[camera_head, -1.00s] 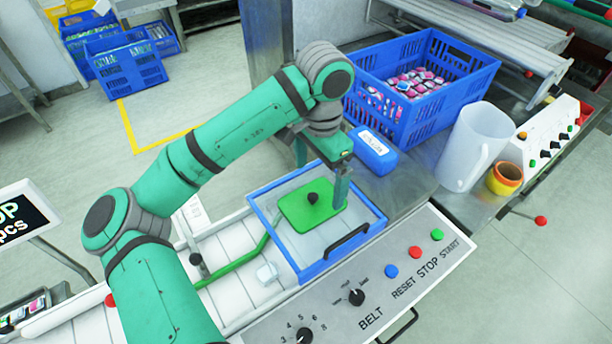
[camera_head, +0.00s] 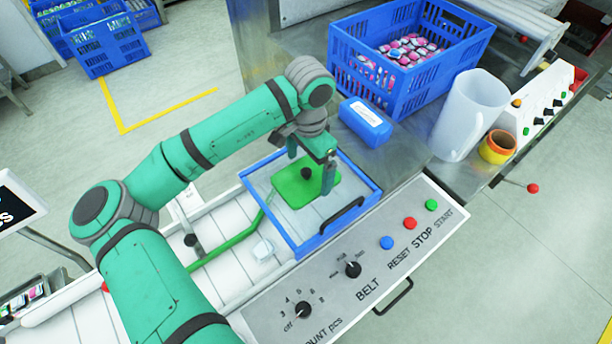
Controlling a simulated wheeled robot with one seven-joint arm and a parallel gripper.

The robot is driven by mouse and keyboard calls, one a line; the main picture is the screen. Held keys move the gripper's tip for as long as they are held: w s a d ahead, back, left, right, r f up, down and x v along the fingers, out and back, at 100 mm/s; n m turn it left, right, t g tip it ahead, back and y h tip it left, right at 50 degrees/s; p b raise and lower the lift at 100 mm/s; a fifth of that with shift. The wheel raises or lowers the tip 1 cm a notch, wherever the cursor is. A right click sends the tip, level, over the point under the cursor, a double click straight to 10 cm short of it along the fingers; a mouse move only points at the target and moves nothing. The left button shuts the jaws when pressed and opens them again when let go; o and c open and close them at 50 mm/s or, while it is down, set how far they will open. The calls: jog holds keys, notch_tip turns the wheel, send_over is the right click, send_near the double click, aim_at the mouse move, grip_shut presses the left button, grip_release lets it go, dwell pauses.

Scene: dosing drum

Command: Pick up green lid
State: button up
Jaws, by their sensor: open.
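The green lid (camera_head: 293,192), a flat plate with a small black knob (camera_head: 306,173), lies inside a blue-framed box (camera_head: 356,223) with a pale, clear-looking panel. My gripper (camera_head: 311,164) is open and points down over the lid. One finger shows behind the knob, and the other in front and to its right. The knob appears between the fingers or just below their line. I cannot tell whether the fingertips touch the lid.
A control panel (camera_head: 330,300) with knobs and buttons runs in front of the box. A blue case (camera_head: 365,122), a blue crate (camera_head: 400,95) of small packs, a clear jug (camera_head: 470,115) and an orange-yellow cup (camera_head: 497,147) stand behind and right. A green bar (camera_head: 230,240) lies left.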

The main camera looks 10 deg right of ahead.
jog(key=shift+f, duration=0.75)
jog(key=shift+c, duration=0.6)
jog(key=c, duration=0.6)
jog(key=shift+r, duration=0.1)
